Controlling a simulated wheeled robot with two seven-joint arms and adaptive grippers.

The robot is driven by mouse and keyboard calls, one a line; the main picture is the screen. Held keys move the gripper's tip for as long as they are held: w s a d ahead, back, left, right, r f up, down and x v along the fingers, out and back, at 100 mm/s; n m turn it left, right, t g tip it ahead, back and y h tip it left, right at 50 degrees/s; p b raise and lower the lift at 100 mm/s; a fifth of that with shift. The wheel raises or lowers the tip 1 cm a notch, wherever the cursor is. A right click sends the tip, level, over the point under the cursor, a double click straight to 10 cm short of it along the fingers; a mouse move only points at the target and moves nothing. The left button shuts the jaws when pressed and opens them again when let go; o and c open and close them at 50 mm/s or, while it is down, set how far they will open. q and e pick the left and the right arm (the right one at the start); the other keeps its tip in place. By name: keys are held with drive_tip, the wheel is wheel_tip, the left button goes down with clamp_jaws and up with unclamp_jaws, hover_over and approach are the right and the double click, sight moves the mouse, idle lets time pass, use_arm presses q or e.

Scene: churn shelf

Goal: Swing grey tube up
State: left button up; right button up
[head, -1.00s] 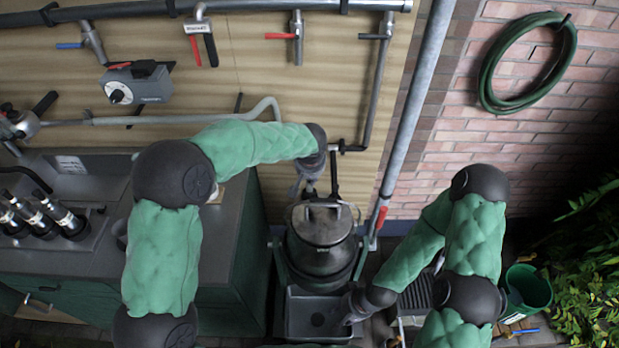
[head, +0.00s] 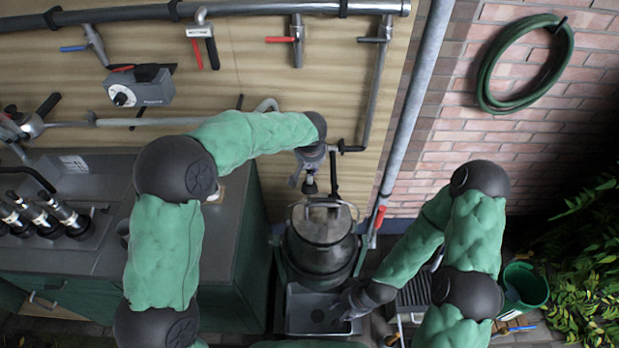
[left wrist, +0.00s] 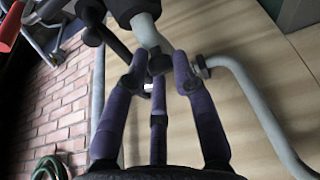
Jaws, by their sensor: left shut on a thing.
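The grey tube (head: 160,122) runs level along the board at the left and bends near its right end, where my left arm hides part of it. In the left wrist view a bent grey tube (left wrist: 255,95) reaches in from the right to the fingers. My left gripper (head: 309,183) is in front of the board, above the churn. Its purple fingers (left wrist: 157,75) are closed around the tube's end, by a black fitting. My right gripper (head: 352,303) is low, at the right side of the grey tray; its fingers are too dark to read.
A dark lidded churn (head: 320,262) stands below my left gripper, behind the grey tray (head: 300,325). A sink counter (head: 225,220) stands at the left, a green bucket (head: 525,285) at the right.

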use_arm(q)
drive_tip(key=shift+w+a+r+p, duration=0.15)
drive_tip(key=shift+w+r+p, duration=0.55)
drive_tip(key=shift+r, duration=0.25)
drive_tip(key=shift+w+r+p, duration=0.9)
drive_tip(key=shift+r+p, duration=0.1)
drive_tip(key=shift+r, duration=0.15)
drive_tip(key=shift+w+r, duration=0.1)
drive_tip(key=shift+w, duration=0.05)
drive_tip(key=shift+w+r+p, duration=1)
drive_tip(key=shift+w+p, duration=0.3)
drive_tip(key=shift+p, duration=0.1)
